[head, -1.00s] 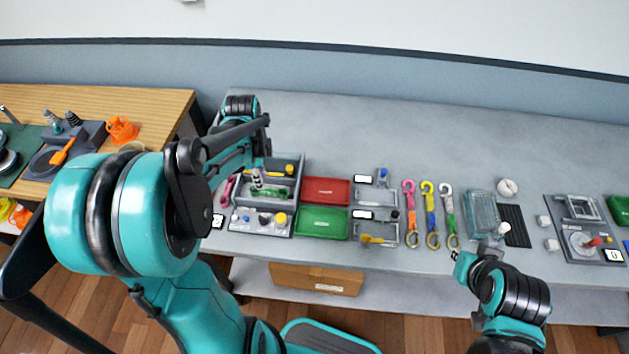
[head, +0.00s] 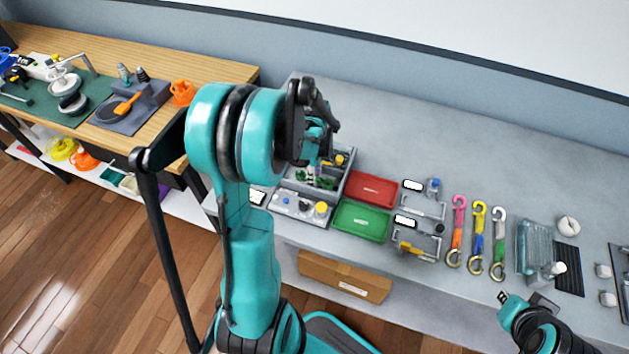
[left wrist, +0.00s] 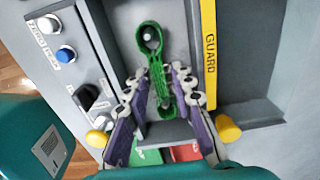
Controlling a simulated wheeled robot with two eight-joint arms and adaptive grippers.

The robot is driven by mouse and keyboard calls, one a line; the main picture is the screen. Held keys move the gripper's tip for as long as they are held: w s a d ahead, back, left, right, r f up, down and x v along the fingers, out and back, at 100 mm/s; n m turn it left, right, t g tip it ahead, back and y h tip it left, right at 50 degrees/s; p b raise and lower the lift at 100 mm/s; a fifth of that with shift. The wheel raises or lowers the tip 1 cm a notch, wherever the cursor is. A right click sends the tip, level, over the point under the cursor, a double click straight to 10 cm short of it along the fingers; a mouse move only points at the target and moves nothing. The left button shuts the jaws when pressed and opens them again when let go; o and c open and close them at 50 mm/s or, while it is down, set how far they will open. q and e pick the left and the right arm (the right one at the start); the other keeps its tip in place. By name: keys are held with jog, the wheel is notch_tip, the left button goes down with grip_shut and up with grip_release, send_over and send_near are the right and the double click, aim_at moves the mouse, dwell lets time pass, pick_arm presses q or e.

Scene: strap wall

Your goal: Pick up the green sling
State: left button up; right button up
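The green sling (left wrist: 158,68) is a narrow strap with a loop at each end. In the head view the left arm partly hides this gripper and the grey tray (head: 348,178); green bits show there. My right gripper (head: 503,298) is at the table's front edge at the right, away from the sling; its fingers are too small to judge.
A control panel (head: 298,207) with knobs borders the compartment. A yellow GUARD strip (left wrist: 209,50) runs along its right wall. Red (head: 371,189) and green (head: 361,221) trays lie beside it. Several coloured hooked straps lie further right. The table's back is clear.

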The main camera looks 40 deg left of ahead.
pick_arm(q)
grip_shut()
jog(key=shift+r, duration=0.2)
